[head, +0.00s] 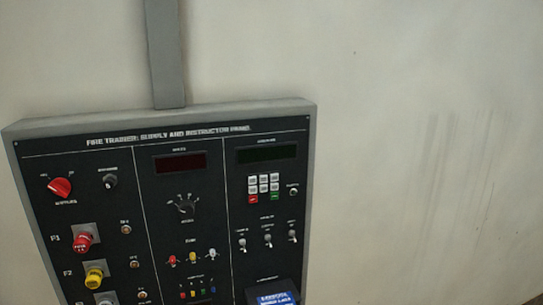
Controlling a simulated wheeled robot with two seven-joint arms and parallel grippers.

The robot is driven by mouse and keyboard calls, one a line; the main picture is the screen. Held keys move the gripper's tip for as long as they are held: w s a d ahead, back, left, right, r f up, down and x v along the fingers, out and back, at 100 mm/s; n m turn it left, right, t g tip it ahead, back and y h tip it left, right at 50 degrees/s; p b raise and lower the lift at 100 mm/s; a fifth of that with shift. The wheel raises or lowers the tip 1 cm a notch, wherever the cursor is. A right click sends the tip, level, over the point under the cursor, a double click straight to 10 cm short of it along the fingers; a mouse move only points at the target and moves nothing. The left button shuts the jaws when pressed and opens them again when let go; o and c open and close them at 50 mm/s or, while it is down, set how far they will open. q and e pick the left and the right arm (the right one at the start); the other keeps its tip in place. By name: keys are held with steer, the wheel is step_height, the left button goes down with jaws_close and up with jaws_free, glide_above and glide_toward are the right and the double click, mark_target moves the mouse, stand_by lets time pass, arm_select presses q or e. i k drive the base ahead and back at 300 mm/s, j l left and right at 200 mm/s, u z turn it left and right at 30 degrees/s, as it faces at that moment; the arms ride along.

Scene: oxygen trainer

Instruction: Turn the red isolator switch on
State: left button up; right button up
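The red isolator switch (60,187) is a round red rotary knob at the upper left of a black control panel (215,150). Small white marks sit above it on both sides, and a label lies below it. They are too small to read surely. A pale line on the knob appears to point toward the upper left. Nothing touches the knob. Neither of my grippers is in the head view.
Right of the knob is a small black knob (110,182). Below are a red plug (82,238) and a yellow plug (95,275). A keypad (264,184) and several toggles sit at right. A grey conduit (166,55) rises above. The wall (430,140) at right is bare.

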mark_target(62, 187)
steer(key=u, duration=1.3)
